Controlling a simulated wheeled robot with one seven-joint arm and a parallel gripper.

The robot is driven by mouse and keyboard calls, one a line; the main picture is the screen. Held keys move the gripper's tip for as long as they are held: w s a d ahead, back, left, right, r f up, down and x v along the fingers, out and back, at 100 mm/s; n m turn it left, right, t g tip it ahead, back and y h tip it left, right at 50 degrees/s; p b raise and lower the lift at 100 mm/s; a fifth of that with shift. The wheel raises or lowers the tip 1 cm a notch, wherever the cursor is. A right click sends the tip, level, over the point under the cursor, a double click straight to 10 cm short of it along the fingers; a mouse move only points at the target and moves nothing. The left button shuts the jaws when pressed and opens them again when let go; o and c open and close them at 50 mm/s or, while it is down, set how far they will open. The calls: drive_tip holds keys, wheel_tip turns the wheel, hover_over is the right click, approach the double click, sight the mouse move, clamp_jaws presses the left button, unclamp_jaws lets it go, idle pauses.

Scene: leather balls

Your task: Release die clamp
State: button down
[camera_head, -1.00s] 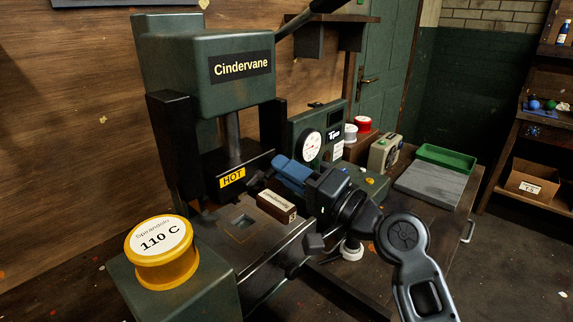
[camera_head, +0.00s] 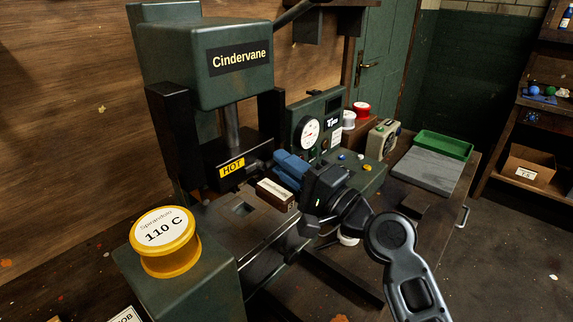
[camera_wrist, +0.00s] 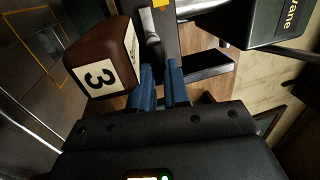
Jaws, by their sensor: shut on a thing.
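The dark green Cindervane press (camera_head: 195,60) stands on the left of the head view with a yellow HOT label (camera_head: 232,167) on its lower block. My gripper (camera_head: 278,165) has blue fingers and is at the front right of that block, just behind a brown block (camera_head: 277,196). In the wrist view the fingers (camera_wrist: 162,80) are close together around the end of a grey rod (camera_wrist: 153,42), which appears to be the die clamp's handle. The fingers hide the gripped part. The brown block, marked 3 (camera_wrist: 97,70), lies beside them on the left.
A yellow spool-like container marked 110 C (camera_head: 166,243) sits on the pedestal at the front left. A gauge box (camera_head: 318,122) stands close behind my gripper. A green tray (camera_head: 443,146) and a grey slab (camera_head: 424,171) lie on the bench to the right.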

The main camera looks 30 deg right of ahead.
drive_tip(key=shift+f, duration=0.1)
drive_tip(key=c, duration=1.1)
unclamp_jaws()
drive_tip(key=b+v, duration=0.2)
drive_tip(key=v, duration=0.5)
drive_tip(key=shift+s, duration=0.4)
drive_tip(key=shift+d+f, duration=0.1)
drive_tip(key=shift+d, duration=0.05)
